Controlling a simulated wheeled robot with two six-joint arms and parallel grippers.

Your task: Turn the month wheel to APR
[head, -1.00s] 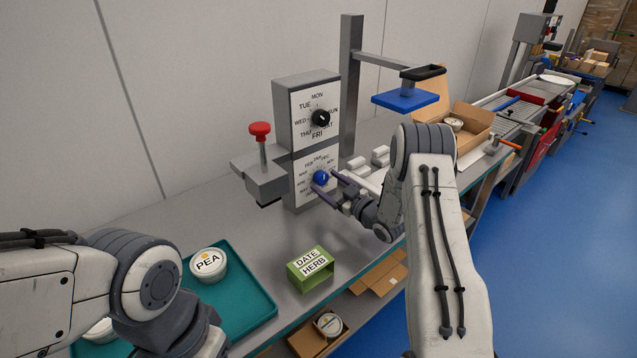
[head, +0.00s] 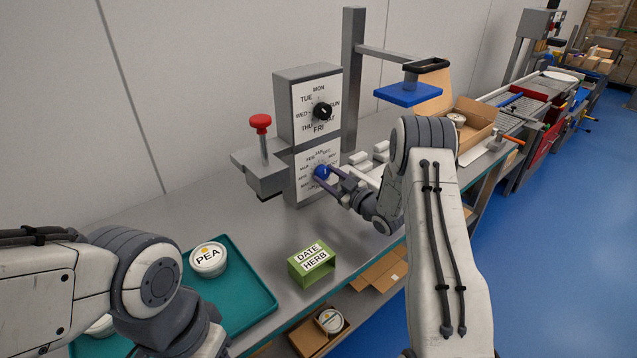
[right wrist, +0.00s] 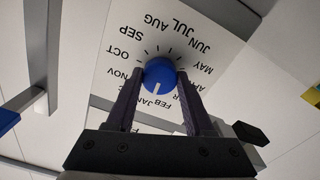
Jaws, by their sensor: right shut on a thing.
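The month wheel is a blue knob (head: 322,172) on the lower white dial face (head: 306,180) of a grey machine. It also shows in the right wrist view (right wrist: 159,72), ringed by month labels. Its white mark points down in that view, toward the JAN and FEB labels; I cannot tell exactly which. The APR label is largely hidden by a finger there. My right gripper (head: 325,177) is shut on the blue knob, one finger on each side (right wrist: 159,76). My left arm shows at the lower left of the head view, but its gripper is out of view.
Above is a weekday dial with a black knob (head: 322,111). A red-topped lever (head: 260,123) stands left of the dials. A blue pad (head: 408,95) hangs to the right. A teal tray (head: 250,292) with a PEA tub (head: 208,259) and a green DATE HERB block (head: 311,264) are in front.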

